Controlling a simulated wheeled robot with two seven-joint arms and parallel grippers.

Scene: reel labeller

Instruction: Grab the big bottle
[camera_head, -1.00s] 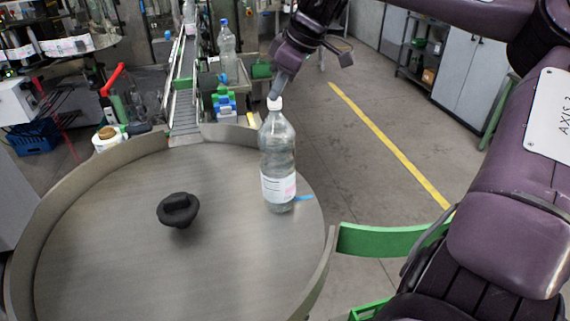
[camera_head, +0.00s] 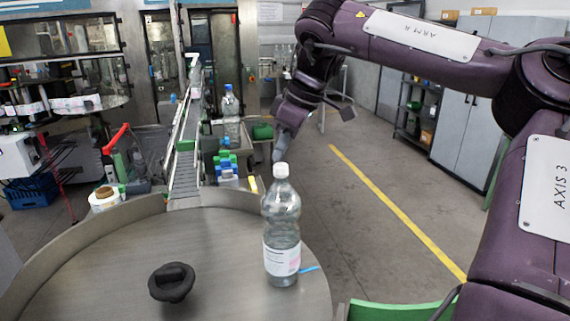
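The big bottle (camera_head: 282,228) is clear plastic with a white cap and a white label, standing upright near the right side of the round metal table (camera_head: 225,240). My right gripper (camera_head: 280,152) is just above and behind the bottle's cap in the picture, with a grey finger pointing down. I cannot tell whether the finger touches the cap, or how far apart the fingers are. My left gripper is not in view.
A black knobbed object (camera_head: 171,283) lies on the table left of the bottle. A raised metal rim (camera_head: 90,232) borders the table. Behind it are a conveyor (camera_head: 187,150) and another bottle with a blue cap (camera_head: 230,115). A green curved guard (camera_head: 395,311) is at lower right.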

